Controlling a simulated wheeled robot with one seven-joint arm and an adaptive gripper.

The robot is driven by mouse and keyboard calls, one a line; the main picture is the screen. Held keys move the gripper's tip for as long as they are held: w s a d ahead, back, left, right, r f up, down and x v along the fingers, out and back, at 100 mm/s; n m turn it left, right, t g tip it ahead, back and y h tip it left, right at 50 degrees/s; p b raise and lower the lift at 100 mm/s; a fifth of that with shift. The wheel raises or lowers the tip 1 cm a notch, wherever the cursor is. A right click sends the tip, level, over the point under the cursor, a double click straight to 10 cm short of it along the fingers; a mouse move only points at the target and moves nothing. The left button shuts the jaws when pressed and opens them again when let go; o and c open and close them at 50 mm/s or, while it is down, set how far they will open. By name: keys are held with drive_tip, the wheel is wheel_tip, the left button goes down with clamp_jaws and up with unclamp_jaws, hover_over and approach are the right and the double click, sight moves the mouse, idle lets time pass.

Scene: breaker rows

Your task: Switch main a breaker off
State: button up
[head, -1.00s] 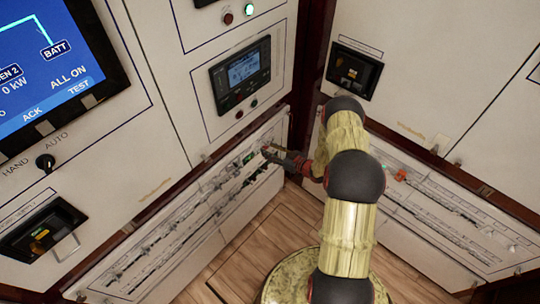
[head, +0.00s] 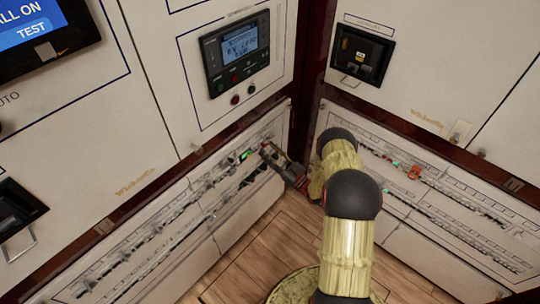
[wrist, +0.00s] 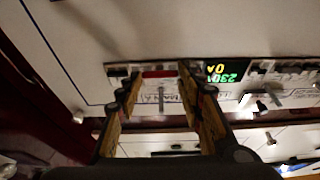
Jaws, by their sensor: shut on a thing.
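The main A breaker (wrist: 161,98) shows in the wrist view between my two fingers, with a slim upright lever, a red mark above it and an upside-down label that seems to read MAIN A. My gripper (wrist: 155,80) is shut on this breaker; the exact contact is hard to see. In the head view my gripper (head: 268,152) is at the right end of the left panel's upper breaker row (head: 190,198) and covers the breaker there. A lit green display (wrist: 225,73) is beside the breaker in the wrist view.
More breaker levers (wrist: 262,104) stand close beside the display. The right panel (head: 430,185) has breaker rows with green lights and an orange piece (head: 414,172). A controller screen (head: 236,52) is above my gripper. Wooden floor (head: 255,235) is open below.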

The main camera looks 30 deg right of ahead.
drive_tip(key=shift+f, duration=0.1)
idle(0.3)
drive_tip(key=o, duration=1.2)
drive_tip(key=shift+c, duration=0.2)
drive_tip(key=v, duration=1.2)
drive_tip(key=shift+f, duration=0.25)
drive_tip(key=shift+w, duration=0.1)
